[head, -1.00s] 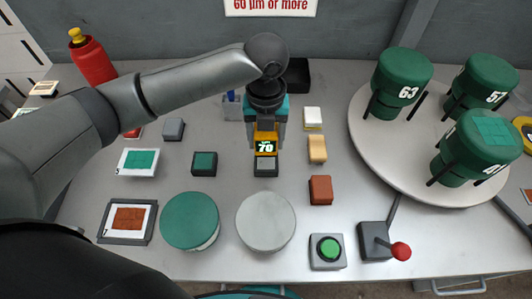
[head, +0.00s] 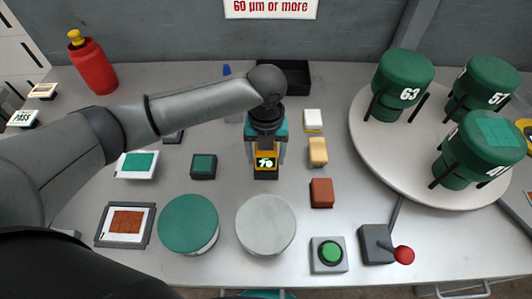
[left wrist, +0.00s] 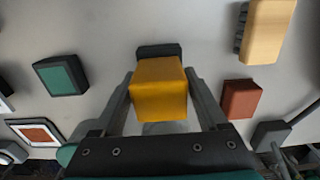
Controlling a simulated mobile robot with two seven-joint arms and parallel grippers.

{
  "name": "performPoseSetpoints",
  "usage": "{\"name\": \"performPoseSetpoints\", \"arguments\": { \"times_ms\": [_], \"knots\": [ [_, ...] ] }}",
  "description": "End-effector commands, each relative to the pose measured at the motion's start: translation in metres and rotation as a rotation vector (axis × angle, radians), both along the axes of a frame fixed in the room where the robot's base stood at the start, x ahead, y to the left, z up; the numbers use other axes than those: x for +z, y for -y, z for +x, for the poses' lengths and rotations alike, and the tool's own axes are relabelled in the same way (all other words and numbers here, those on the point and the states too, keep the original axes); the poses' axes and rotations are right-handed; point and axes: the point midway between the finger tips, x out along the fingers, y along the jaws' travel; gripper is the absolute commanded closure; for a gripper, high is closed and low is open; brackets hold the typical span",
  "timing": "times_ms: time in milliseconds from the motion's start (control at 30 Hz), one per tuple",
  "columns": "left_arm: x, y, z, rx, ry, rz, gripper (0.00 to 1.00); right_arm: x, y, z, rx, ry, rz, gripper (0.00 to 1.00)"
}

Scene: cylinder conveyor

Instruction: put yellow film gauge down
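The yellow film gauge (head: 265,160), with a lit display that looks like 70, is in my left gripper (head: 266,150) near the middle of the table. In the left wrist view, the gauge (left wrist: 160,88) sits between the two fingers (left wrist: 160,98), which are against its sides. A dark grey block (head: 265,176) is mostly hidden behind and under the gauge, and its dark edge shows beyond the gauge in the left wrist view (left wrist: 158,50). I cannot tell whether the gauge touches this block. My right gripper is out of view.
A green-topped block (head: 203,166) stands left, a tan block (head: 318,152) and a brown block (head: 321,193) right. A green disc (head: 188,222) and a grey disc (head: 265,224) lie in front. A turntable (head: 372,150) bears green drums. A green button (head: 330,252) and red-knobbed lever (head: 403,254) stand front right.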

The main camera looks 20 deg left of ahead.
Motion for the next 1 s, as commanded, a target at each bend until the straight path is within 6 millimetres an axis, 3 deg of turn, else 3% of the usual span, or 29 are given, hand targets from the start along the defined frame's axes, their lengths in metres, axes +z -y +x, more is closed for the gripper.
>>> {"name": "performPoseSetpoints", "arguments": {
  "times_ms": [133, 467, 1000],
  "knots": [
    [0.000, 0.000, 0.000, 0.000, 0.000, 0.000, 0.08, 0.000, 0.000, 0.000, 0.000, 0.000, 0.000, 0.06],
    [0.007, 0.000, 0.001, 0.001, 0.002, -0.001, 0.08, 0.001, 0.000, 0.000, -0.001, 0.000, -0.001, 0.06],
    [0.109, 0.000, 0.001, 0.000, 0.003, -0.001, 0.08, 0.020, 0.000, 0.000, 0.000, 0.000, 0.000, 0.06]
  ]
}}
